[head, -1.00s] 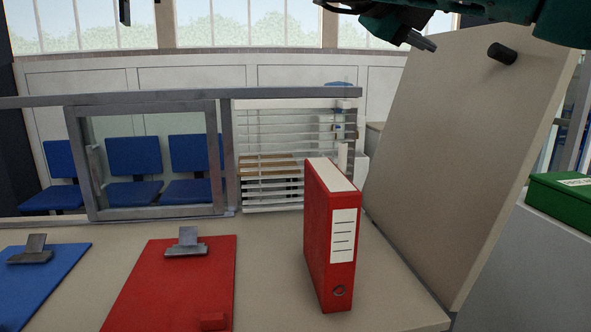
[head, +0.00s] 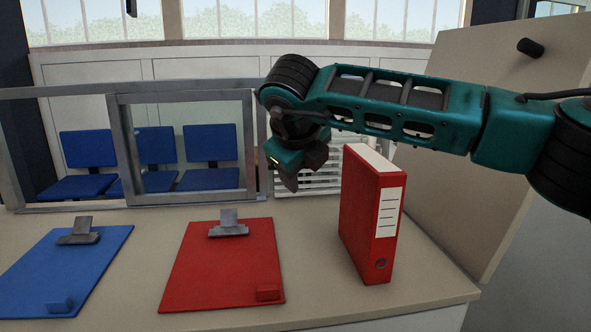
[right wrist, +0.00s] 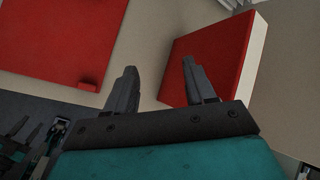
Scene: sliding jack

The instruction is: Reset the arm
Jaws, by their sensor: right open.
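My right arm reaches in from the right in the head view, above the counter. The binder stands upright. At the lower left of that view, dark fingers and teal parts, seemingly my left gripper (right wrist: 28,140), show small and dark; their opening is unclear.
A red clipboard (head: 222,268) and a blue clipboard (head: 62,272) lie on the counter (head: 150,290). A framed sliding pane (head: 190,150) stands behind them. A slanted beige panel (head: 450,180) with a black knob (head: 530,47) bounds the right side.

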